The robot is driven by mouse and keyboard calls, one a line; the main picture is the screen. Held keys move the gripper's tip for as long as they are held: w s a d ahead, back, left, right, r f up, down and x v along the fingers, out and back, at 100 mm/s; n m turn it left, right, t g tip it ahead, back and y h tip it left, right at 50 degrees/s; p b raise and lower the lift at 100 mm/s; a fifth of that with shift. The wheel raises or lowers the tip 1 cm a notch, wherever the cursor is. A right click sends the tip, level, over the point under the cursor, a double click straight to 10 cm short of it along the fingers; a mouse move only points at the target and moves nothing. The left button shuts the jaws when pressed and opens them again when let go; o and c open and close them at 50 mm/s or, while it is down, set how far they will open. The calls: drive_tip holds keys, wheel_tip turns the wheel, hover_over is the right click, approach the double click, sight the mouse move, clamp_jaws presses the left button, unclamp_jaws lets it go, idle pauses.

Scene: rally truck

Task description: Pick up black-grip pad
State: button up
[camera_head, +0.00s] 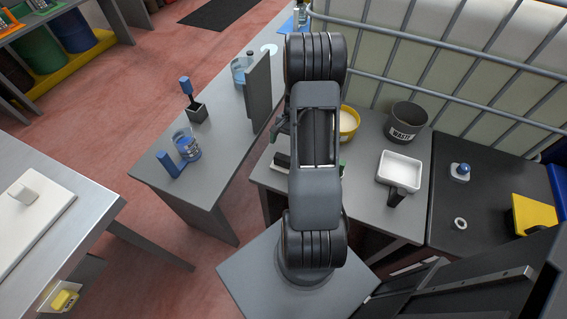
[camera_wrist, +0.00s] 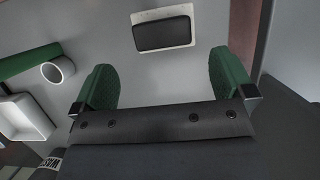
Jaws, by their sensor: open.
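The black-grip pad (camera_wrist: 163,35) lies on the grey table top, a black block on a white base, ahead of my fingers in the wrist view. In the head view a black and white end of it (camera_head: 282,160) shows just left of my arm, the rest hidden behind the arm. My gripper (camera_wrist: 164,84) is open, its two green fingertips wide apart with nothing between them. The pad lies beyond the fingertips, roughly centred between them. The head view hides most of my gripper behind my arm.
A yellow bowl (camera_head: 348,122), a WASTE bin (camera_head: 406,122) and a white tray with a dark handle (camera_head: 399,171) stand right of my arm. An upright grey panel (camera_head: 258,93) stands to the left. In the wrist view, a green bar (camera_wrist: 28,62) and a white ring-shaped thing (camera_wrist: 58,71) lie left.

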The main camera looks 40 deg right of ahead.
sight(284, 156)
drive_tip(key=shift+a+x, duration=0.1)
drive_tip(key=shift+x, duration=1.6)
drive_tip(key=shift+a+x, duration=0.15)
drive_tip(key=shift+x, duration=1.55)
drive_tip(key=shift+r, duration=0.1)
drive_tip(key=shift+w, duration=0.1)
drive_tip(key=c, duration=1)
drive_tip(key=shift+r, duration=0.1)
drive_tip(key=v, duration=0.2)
drive_tip(key=a+v, duration=0.1)
drive_tip(key=shift+d+r, duration=0.2)
drive_tip(key=shift+r, duration=0.35)
drive_tip(key=w+d+r, duration=0.2)
drive_tip(key=w+r, duration=0.1)
drive_tip(key=w, duration=0.1)
drive_tip(key=w+d+r, duration=0.2)
drive_tip(key=w+r, duration=0.1)
drive_tip(key=w+d+r, duration=0.2)
drive_tip(key=w+r, duration=0.1)
drive_tip(key=w, duration=0.1)
drive_tip(key=shift+w+d, duration=0.1)
drive_tip(key=shift+w, duration=0.25)
